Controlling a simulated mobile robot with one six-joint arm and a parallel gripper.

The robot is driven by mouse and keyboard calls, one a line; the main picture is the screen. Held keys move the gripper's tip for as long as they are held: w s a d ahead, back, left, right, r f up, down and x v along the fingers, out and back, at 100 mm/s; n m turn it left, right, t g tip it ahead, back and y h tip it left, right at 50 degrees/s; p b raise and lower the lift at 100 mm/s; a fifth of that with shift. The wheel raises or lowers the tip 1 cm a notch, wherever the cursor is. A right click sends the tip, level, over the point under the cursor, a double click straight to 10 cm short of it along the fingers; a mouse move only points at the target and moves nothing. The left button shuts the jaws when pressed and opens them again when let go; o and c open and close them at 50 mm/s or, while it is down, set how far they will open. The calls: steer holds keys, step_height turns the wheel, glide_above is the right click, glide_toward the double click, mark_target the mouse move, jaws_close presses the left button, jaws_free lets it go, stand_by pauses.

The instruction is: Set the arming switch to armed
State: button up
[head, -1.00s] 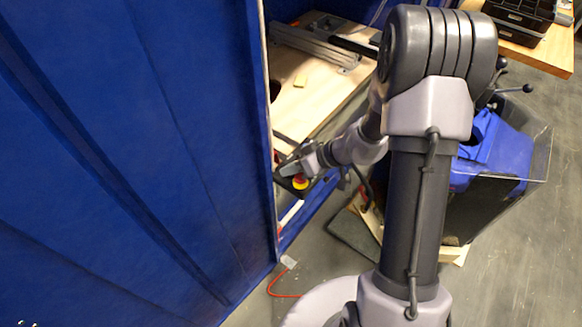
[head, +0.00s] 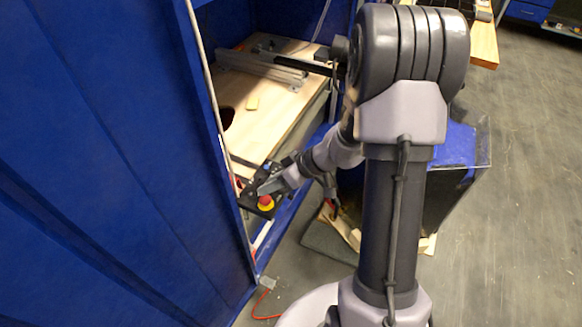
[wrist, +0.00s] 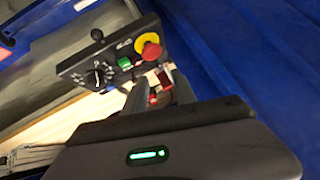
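A black control box (wrist: 75,72) shows in the wrist view, tilted in the picture; it also shows in the head view (head: 252,199) at the corner of the blue enclosure. It carries a black dial (wrist: 101,76), a green-lit square (wrist: 125,63) and a red emergency stop on a yellow collar (wrist: 147,46). A small red part (wrist: 164,77), perhaps the arming switch, shows beside the emergency stop; its position cannot be read. My gripper (wrist: 158,88) is at this end of the box, its fingers apart, with red showing between them. Contact cannot be told.
Blue enclosure wall (head: 110,190) stands close on the left. A wooden bench top (head: 270,105) with metal rails (head: 262,68) lies behind the box. A dark bin with a blue top (head: 455,150) stands at right. Grey floor is open farther right.

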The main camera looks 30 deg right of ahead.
steer(key=p+v, duration=0.2)
steer(key=v, duration=0.8)
steer(key=shift+p, duration=0.35)
